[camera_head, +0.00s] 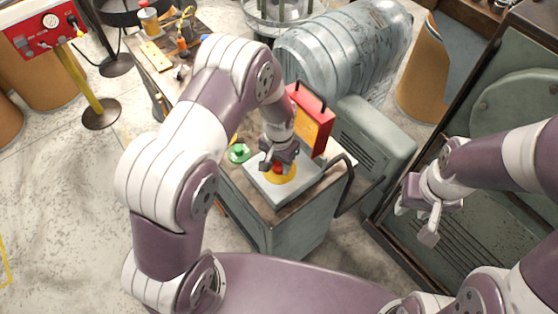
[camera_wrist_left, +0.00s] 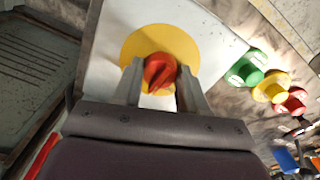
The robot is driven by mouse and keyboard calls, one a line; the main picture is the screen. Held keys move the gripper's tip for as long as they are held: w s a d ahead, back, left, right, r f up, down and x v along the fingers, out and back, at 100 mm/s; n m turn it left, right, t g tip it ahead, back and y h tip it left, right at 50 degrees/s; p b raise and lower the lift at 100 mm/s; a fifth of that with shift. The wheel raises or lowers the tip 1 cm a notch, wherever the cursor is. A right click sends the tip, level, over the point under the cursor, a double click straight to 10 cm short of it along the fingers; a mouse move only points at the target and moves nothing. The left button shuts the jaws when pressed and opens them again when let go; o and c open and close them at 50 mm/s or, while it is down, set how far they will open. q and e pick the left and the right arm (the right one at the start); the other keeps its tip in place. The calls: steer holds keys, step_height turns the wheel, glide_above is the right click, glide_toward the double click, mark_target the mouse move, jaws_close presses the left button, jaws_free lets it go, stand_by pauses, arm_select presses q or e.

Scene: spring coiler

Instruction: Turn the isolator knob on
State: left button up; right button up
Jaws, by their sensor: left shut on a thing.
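The isolator knob (camera_wrist_left: 159,72) is red and sits on a round yellow plate (camera_wrist_left: 184,42) fixed to a pale grey box top (camera_wrist_left: 112,28). My left gripper (camera_wrist_left: 158,78) is over it, with one finger on each side of the red knob, shut on it. In the head view the left gripper (camera_head: 278,165) points down at the knob, and the yellow plate (camera_head: 281,178) shows around it. The knob itself is mostly hidden there. My right gripper (camera_head: 428,208) hangs at the right, away from the box, with its fingers apart and nothing between them.
Green, yellow and red buttons (camera_wrist_left: 270,88) stand beside the box. A red and yellow case (camera_head: 311,120) stands just behind the gripper. A grey-green cabinet (camera_head: 290,232) carries the box, and a bent dark handle (camera_head: 347,185) is at its right. A large machine (camera_head: 345,50) is behind.

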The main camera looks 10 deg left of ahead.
mark_target(280, 163)
arm_select(q)
steer(key=m, duration=0.4)
steer(key=shift+m, duration=2.1)
steer(key=o, duration=1.1)
steer(key=shift+c, duration=0.2)
step_height(280, 163, up, 13)
steer(key=b, duration=0.1)
steer(key=shift+f, duration=0.2)
